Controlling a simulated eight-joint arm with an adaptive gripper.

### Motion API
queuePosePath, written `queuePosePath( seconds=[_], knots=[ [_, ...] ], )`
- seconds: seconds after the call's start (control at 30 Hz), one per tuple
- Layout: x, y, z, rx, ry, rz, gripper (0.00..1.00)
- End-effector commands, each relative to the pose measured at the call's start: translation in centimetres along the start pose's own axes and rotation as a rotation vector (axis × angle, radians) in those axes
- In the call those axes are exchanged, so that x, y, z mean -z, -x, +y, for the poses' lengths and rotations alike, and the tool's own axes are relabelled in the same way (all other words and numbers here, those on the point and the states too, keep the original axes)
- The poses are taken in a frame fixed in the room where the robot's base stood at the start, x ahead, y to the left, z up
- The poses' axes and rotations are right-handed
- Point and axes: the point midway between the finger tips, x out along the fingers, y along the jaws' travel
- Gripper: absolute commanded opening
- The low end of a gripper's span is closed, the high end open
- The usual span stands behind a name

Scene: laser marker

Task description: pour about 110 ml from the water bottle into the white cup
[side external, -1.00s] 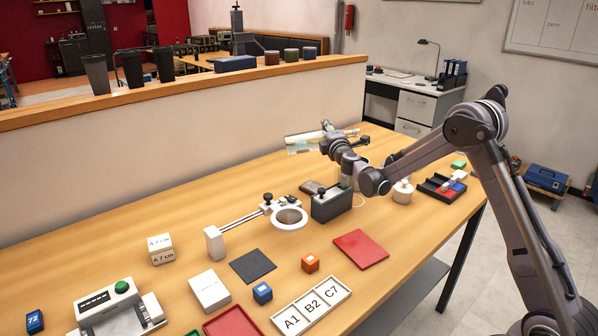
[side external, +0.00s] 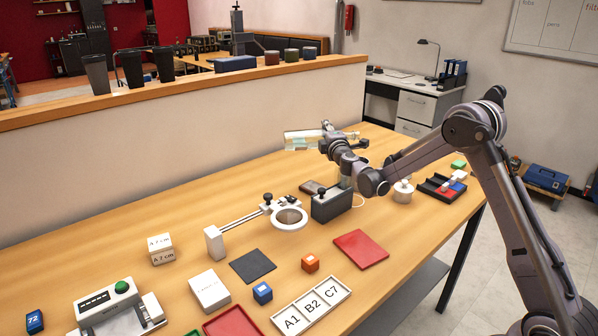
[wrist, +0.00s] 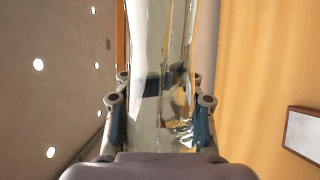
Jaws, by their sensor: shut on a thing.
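The clear water bottle (side external: 302,141) is held up above the far side of the table in the side view, lying close to level. It fills the middle of the wrist view (wrist: 160,60), between the fingers of my gripper. My gripper (side external: 326,144) is shut on the bottle; both fingers (wrist: 160,105) press its sides in the wrist view. I cannot tell the water level or whether water runs out. I cannot make out the white cup for certain; a small white round thing (side external: 402,192) stands right of my wrist, with a knob-like top.
A dark grey box (side external: 331,205) and a ring stand (side external: 290,217) are below and in front of my gripper. A low partition wall (side external: 180,150) runs behind the table. A red mat (side external: 361,250) and a black tray (side external: 440,188) lie nearer and right.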

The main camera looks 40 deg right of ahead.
Motion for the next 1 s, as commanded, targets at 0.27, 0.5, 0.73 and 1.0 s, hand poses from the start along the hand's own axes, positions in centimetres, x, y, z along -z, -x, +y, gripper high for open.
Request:
queuePosePath(
  seconds=[0.27, 0.5, 0.73, 1.0],
  knots=[
    [0.7, -0.2, 0.1, -0.001, -0.009, 0.0, 0.0],
    [1.5, -0.4, 0.1, -0.001, -0.014, 0.001, 0.0],
    [1.7, -0.4, 0.2, -0.001, -0.019, -0.001, 0.0],
    [2.1, -0.5, 0.3, -0.001, -0.025, 0.0, 0.0]
  ],
)
